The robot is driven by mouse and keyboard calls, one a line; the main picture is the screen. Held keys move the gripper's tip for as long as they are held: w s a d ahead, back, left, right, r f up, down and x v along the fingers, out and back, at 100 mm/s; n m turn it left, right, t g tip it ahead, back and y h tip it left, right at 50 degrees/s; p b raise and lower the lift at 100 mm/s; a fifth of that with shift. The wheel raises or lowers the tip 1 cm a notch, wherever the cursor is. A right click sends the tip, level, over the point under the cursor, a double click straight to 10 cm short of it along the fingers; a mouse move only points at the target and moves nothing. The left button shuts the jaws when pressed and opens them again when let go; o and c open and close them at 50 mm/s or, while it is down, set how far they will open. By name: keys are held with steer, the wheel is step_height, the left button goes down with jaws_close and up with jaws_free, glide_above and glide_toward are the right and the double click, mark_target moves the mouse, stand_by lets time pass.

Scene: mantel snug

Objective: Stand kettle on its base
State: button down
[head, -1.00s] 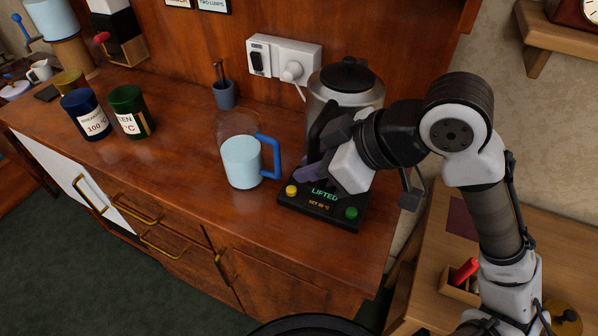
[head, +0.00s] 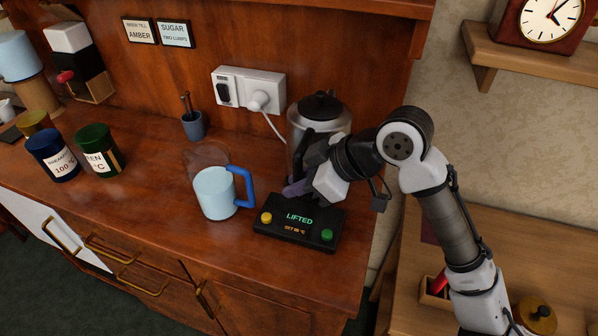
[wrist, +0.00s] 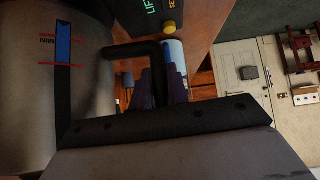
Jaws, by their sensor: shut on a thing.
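The kettle (head: 334,119) is a grey metal vessel with a black lid, upright over the back of its base at the right of the counter. The black base (head: 297,222) has a yellow and a green button and a display that reads LIFTED. My gripper (head: 297,187) is shut on the kettle's black handle, on the near side of the kettle. In the wrist view the kettle's body (wrist: 85,90) fills the left, with a blue level window, and the handle (wrist: 136,50) runs to the fingers. My gripper hides the contact between kettle and base.
A blue canister (head: 52,155) and a green canister (head: 99,150) stand farther left. A white socket with a plug (head: 249,89) is on the wall behind.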

step_height(320, 180, down, 2)
steer(key=shift+w+f+p, duration=0.2)
steer(key=shift+f+p, duration=0.1)
steer(key=shift+f, duration=0.05)
steer(key=c, duration=1.4)
jaws_free()
steer(key=shift+o, duration=0.2)
steer(key=shift+d, duration=0.1)
steer(key=b+v, duration=0.1)
steer(key=v, duration=1.1)
steer(key=shift+b, duration=0.4)
steer(key=shift+s, duration=0.15)
